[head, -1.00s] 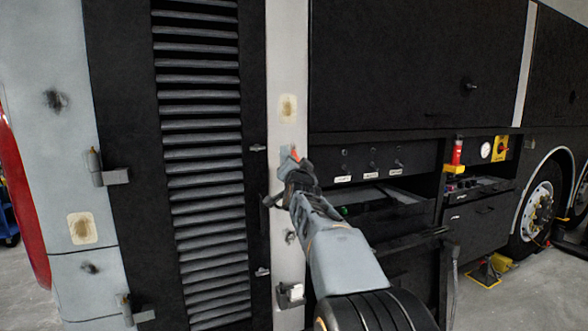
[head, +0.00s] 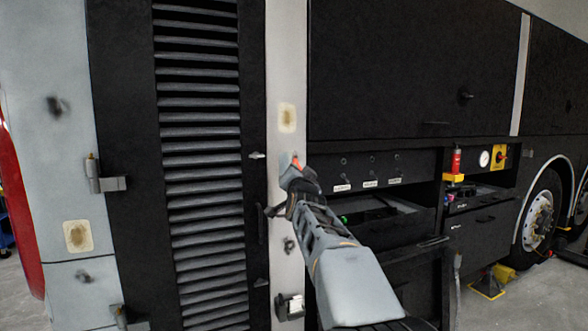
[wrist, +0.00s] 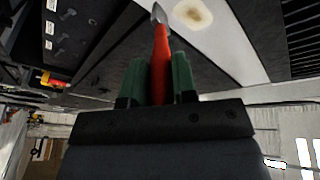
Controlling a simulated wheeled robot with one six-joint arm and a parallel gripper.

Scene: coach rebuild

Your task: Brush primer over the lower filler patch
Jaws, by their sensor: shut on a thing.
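My gripper (head: 301,179) is in front of the pale pillar between the louvred panel and the control bay. It is shut on a red-handled brush (wrist: 161,48) with a grey, pointed head, held between green finger pads (wrist: 158,72). A tan filler patch (head: 287,117) with a brown middle is on the pillar, above the brush; it also shows in the wrist view (wrist: 194,14), beside the brush head. Whether the head touches the pillar is unclear. A second, lower patch (head: 78,236) is on the pale panel at far left, well away from my gripper.
The black louvred panel (head: 202,160) is left of the pillar, with hinges and handles sticking out. The open control bay (head: 385,205) with a tray is at right. A small box (head: 290,306) projects low on the pillar. A wheel (head: 540,215) is at far right.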

